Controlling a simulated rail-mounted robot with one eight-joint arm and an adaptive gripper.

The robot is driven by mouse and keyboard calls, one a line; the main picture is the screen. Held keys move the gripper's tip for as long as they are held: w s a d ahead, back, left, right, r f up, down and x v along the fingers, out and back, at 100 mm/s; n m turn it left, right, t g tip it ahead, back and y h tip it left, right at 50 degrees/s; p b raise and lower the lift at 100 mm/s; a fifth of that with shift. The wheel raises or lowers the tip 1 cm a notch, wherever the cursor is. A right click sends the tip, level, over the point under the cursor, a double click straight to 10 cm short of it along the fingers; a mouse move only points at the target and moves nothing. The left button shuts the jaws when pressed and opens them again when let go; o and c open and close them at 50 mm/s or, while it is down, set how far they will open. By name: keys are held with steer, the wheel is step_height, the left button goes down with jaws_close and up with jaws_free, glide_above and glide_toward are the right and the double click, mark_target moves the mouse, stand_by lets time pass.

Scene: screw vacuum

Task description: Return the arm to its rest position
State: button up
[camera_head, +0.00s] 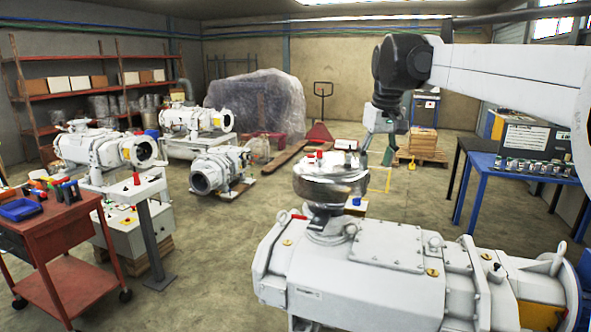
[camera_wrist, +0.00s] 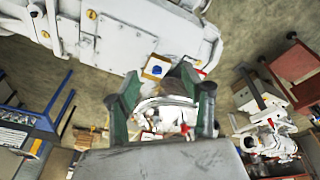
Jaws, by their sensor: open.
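My arm reaches in from the right edge of the head view, with its wrist raised above the white vacuum pump (camera_head: 370,260). My gripper (camera_head: 378,150) hangs from it, fingers downward, to the right of and above the round metal piece (camera_head: 325,185) on top of the pump. In the wrist view my gripper (camera_wrist: 163,105) has its two green fingers apart. Part of a shiny metal piece shows between and beyond them, and I see nothing held. The white pump also fills the top of the wrist view (camera_wrist: 140,45). The gap between gripper and metal piece is hard to judge.
A blue table (camera_head: 525,172) with small items stands at the right. A red cart (camera_head: 75,230) with tools and a blue bin is at the left. Several white pumps stand behind, near a shelf (camera_head: 95,85). The middle floor (camera_head: 225,265) is clear.

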steer(key=s+f+m+t+b, duration=0.1)
steer(key=s+f, duration=0.2)
steer(key=s, duration=0.7)
steer(key=s+f+t+b, duration=0.1)
steer(key=s+f, duration=0.3)
steer(key=s, duration=0.5)
steer(key=s+f+m+t+b, duration=0.1)
steer(key=s+f+t, duration=0.1)
steer(key=s+f, duration=1.3)
steer(key=shift+s+f+m, duration=0.35)
steer(key=shift+s+m, duration=0.05)
steer(key=shift+s, duration=0.65)
